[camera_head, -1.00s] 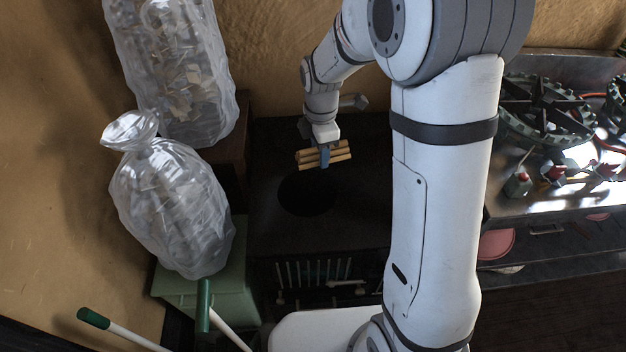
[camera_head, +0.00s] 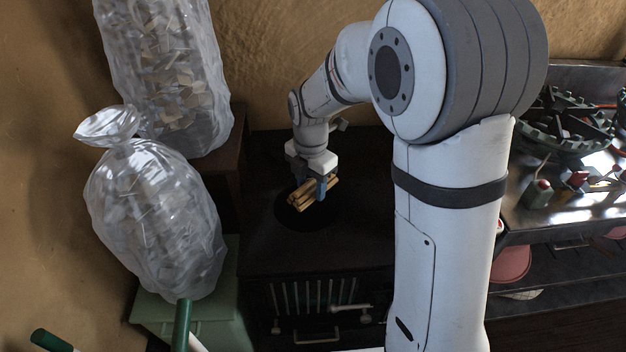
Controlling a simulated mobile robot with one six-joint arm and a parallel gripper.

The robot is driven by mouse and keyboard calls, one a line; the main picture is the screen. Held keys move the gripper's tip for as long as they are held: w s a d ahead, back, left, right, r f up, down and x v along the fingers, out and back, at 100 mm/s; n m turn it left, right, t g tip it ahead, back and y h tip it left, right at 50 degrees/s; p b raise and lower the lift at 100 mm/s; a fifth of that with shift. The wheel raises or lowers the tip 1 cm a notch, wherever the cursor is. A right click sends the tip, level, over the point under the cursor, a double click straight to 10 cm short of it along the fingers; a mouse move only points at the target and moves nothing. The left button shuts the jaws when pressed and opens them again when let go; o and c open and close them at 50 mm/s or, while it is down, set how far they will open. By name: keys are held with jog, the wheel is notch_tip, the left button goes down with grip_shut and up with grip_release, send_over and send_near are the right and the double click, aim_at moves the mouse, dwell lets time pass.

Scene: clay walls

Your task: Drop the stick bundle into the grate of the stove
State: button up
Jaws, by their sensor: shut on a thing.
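The stick bundle (camera_head: 303,196), several short tan sticks, is held in my gripper (camera_head: 318,188), which is shut on it. The dark stove (camera_head: 352,228) stands against the clay wall. Its round black opening (camera_head: 292,219) in the top lies under the bundle. The bundle appears over the opening, and it covers part of it. I cannot tell the exact height of the bundle above the stove top. The inside of the opening is too dark to make out.
Two clear plastic bags, a tall one (camera_head: 170,75) and a tied one (camera_head: 155,220), stand left of the stove on a brown support and a green box (camera_head: 217,318). A metal gas cooker (camera_head: 560,190) is at the right. My arm blocks the space between.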

aim_at(311, 181)
jog(key=shift+f, duration=0.45)
jog(key=o, duration=1.1)
jog(key=shift+r, duration=0.15)
notch_tip(311, 181, up, 8)
jog(key=shift+f+p, duration=0.1)
jog(key=shift+p, duration=0.7)
